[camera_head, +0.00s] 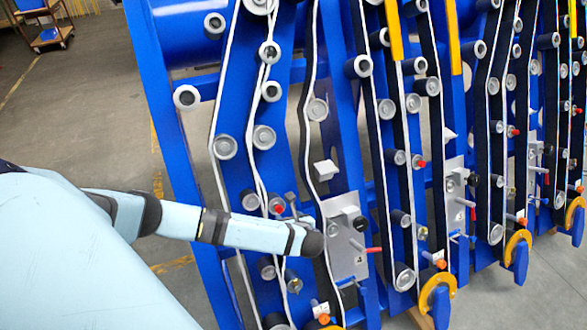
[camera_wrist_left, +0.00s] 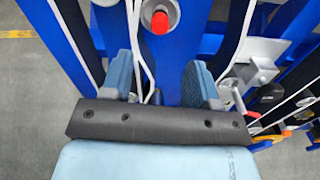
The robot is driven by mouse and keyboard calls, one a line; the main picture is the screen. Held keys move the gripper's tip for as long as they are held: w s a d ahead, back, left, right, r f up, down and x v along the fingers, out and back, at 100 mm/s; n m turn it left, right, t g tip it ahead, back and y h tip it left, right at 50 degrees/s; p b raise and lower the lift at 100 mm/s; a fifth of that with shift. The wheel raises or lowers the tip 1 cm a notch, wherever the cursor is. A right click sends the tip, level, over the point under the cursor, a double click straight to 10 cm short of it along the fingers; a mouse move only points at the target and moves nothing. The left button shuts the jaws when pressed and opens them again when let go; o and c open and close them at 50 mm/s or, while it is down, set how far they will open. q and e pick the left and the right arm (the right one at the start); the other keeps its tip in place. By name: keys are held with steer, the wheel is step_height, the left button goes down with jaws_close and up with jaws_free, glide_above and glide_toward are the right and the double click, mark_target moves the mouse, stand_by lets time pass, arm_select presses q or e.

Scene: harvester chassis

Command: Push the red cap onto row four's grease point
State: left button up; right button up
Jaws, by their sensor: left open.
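A red cap (camera_head: 278,209) sits at a round grey fitting on the nearest blue row, just left of my left gripper (camera_head: 290,207). In the left wrist view a red cap (camera_wrist_left: 160,22) shows on a round grey grease fitting (camera_wrist_left: 158,8), just beyond the fingertips. My left gripper (camera_wrist_left: 160,68) is open there, its two pale blue fingers apart with no object between them. Other red caps show on rows farther right, one (camera_head: 420,163) on the middle row and one (camera_head: 513,131) farther back. I cannot tell which row is four. My right gripper is not in view.
A grey plate (camera_head: 345,235) with a black knob and red-handled lever (camera_head: 373,250) stands right of my wrist. Belts, grey rollers (camera_head: 264,137) and blue frame (camera_head: 165,150) crowd the area.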

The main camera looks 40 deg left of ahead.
arm_select(q)
steer(key=shift+v, duration=2.35)
steer(key=s+d+f+n+h, duration=0.4)
steer(key=s+d+h, duration=0.15)
steer(key=d, duration=0.45)
steer(key=s+d+f+n+h, duration=0.3)
steer(key=s+d+n+h, duration=0.25)
steer(key=d, duration=0.35)
steer(key=s+a+r+n+t+h, duration=0.2)
steer(key=s+r+n+t, duration=0.2)
steer(key=s+n, duration=0.3)
steer(key=n+t, duration=0.1)
steer(key=n, duration=0.4)
steer(key=shift+n+t+h, duration=0.3)
steer(key=shift+n, duration=0.05)
steer(key=shift+r, duration=0.1)
